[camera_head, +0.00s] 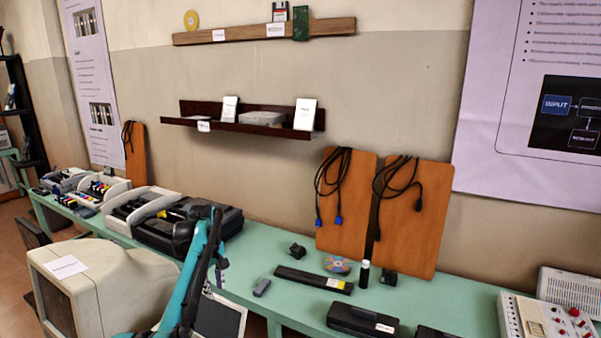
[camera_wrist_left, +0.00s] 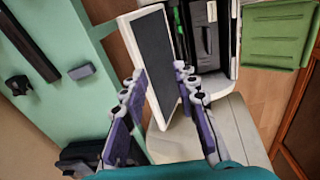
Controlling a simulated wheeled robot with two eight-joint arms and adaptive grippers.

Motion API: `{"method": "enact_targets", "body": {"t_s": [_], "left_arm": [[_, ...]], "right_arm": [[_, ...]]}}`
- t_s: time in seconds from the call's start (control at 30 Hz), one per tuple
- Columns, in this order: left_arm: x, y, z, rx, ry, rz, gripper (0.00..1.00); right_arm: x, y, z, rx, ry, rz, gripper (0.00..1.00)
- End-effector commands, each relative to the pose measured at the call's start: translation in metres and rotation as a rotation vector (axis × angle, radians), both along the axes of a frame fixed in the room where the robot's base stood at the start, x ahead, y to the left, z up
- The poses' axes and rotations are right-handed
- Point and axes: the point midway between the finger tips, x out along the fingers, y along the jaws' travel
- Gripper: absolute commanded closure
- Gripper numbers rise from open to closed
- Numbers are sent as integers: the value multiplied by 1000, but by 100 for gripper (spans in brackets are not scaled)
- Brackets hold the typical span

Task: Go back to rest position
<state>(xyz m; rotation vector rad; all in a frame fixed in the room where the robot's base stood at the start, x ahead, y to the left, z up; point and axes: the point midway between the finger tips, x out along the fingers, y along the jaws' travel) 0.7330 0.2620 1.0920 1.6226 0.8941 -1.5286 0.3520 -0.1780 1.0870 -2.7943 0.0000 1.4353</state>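My left gripper (camera_head: 221,266) is at the end of a teal arm that rises from the bottom of the head view. It hangs in front of the green table's front edge, near a white-framed flat screen (camera_head: 222,317). The flat screen (camera_wrist_left: 153,55) lies beyond the fingertips, and I cannot tell the exact gap. My right gripper is in neither view.
The green table (camera_head: 262,241) runs along the wall. It carries a black open case (camera_head: 180,222), a long black bar (camera_head: 313,280) and a small grey box (camera_head: 261,287). A beige CRT monitor (camera_head: 105,285) stands in front, left of my arm. Shelves (camera_head: 240,123) hang on the wall.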

Motion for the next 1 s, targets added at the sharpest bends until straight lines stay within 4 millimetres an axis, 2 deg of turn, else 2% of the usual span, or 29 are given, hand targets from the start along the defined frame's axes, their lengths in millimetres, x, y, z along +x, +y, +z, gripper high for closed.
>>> {"method": "enact_targets", "body": {"t_s": [0.27,0.43,0.53,0.67,0.77,0.87,1.0], "left_arm": [[-20,-9,22,10,-43,-81,71],[-43,-17,40,23,-84,-159,71],[-63,-25,52,35,-117,-221,71],[-104,-36,65,61,-175,-334,71],[-142,-45,70,87,-224,-429,71],[-182,-54,69,116,-272,-523,71],[-239,-64,55,165,-338,-652,71]], "right_arm": [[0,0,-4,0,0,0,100],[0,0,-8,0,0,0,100],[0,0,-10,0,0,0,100],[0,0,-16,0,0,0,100],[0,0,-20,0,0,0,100],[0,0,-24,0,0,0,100],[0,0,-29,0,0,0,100]]}}
